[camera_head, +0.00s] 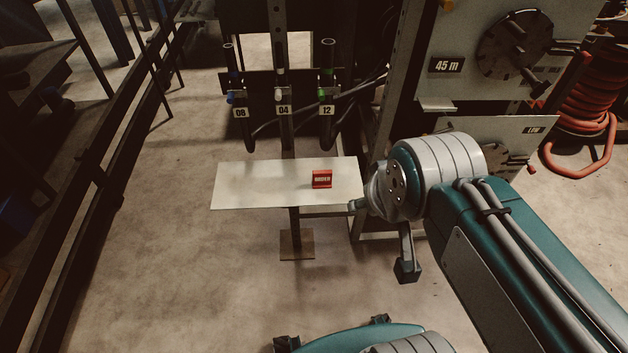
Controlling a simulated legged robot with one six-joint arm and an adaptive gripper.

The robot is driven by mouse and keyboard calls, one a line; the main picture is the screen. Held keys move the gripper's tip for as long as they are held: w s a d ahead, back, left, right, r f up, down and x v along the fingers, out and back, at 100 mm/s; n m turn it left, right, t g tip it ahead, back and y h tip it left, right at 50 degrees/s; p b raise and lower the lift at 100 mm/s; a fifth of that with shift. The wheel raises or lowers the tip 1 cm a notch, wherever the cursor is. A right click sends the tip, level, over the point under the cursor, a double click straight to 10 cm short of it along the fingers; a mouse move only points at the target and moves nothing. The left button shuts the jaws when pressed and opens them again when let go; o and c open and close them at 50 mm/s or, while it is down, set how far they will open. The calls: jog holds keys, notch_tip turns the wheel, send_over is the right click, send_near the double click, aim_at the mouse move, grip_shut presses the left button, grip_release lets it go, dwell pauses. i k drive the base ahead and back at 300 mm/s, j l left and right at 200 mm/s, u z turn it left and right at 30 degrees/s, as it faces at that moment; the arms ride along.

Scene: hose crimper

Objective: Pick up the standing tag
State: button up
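The standing tag (321,179) is a small red block with pale lettering on its front. It stands upright on a pale shelf plate (250,187), right of the plate's middle. My gripper (380,238) is at the end of my arm, just right of the plate and nearer to me. One finger with a dark tip hangs down clear of the plate. The other finger appears to point left by the plate's right front corner. The fingers look spread apart, with nothing seen between them. The gripper is apart from the tag.
Behind the plate hang hoses with labels 08, 04 and 12 (327,111) on a rack. A machine panel marked 45 m (447,65) and a coiled red hose (585,105) stand at right. A dark rail frame runs along the left. The plate's left half is bare.

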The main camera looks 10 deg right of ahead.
aim_at(322, 179)
jog(key=k+l+z, duration=0.1)
jog(key=l+z, duration=0.7)
jog(key=k, duration=0.05)
